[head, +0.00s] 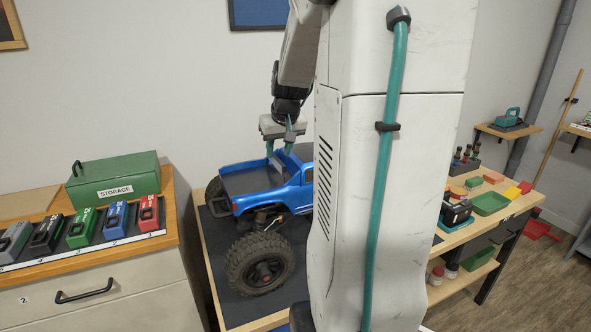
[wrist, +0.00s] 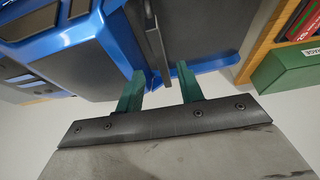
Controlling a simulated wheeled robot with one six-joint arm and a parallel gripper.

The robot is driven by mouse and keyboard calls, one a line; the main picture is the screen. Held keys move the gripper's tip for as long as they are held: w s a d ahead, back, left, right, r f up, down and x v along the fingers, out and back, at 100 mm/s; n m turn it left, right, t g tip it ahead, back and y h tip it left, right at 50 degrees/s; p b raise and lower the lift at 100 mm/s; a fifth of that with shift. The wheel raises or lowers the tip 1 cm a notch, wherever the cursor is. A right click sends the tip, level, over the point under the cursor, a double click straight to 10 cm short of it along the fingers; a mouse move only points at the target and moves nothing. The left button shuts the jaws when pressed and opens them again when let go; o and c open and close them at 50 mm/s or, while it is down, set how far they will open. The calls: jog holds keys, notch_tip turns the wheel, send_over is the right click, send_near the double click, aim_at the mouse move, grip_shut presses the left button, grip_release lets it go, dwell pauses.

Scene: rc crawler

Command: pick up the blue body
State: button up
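The blue body (head: 268,186) is a pickup-style shell with a dark bed, sitting on the crawler's chassis with big black wheels (head: 260,263). My gripper (head: 280,148) points down just above the body, near the upper edge of its bed. In the wrist view, the two green fingers of my gripper (wrist: 159,70) are apart, with a gap between them. A thin dark grey wall of the blue body (wrist: 75,32) reaches between the fingertips, with space visible on both sides. Whether a finger touches the body is unclear. My own column hides the body's right part in the head view.
The crawler stands on a dark mat (head: 224,285) on a wooden table. At left, a cabinet holds a green storage box (head: 114,179) and a row of coloured packs (head: 80,229). At right, a workbench carries green trays (head: 490,203) and small parts.

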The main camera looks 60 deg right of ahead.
aim_at(276, 158)
jog(key=x, duration=0.4)
jog(key=shift+w+f, duration=0.15)
jog(key=shift+w, duration=0.05)
jog(key=shift+a+f, duration=0.1)
jog(key=shift+f, duration=0.1)
dwell(0.4)
grip_shut()
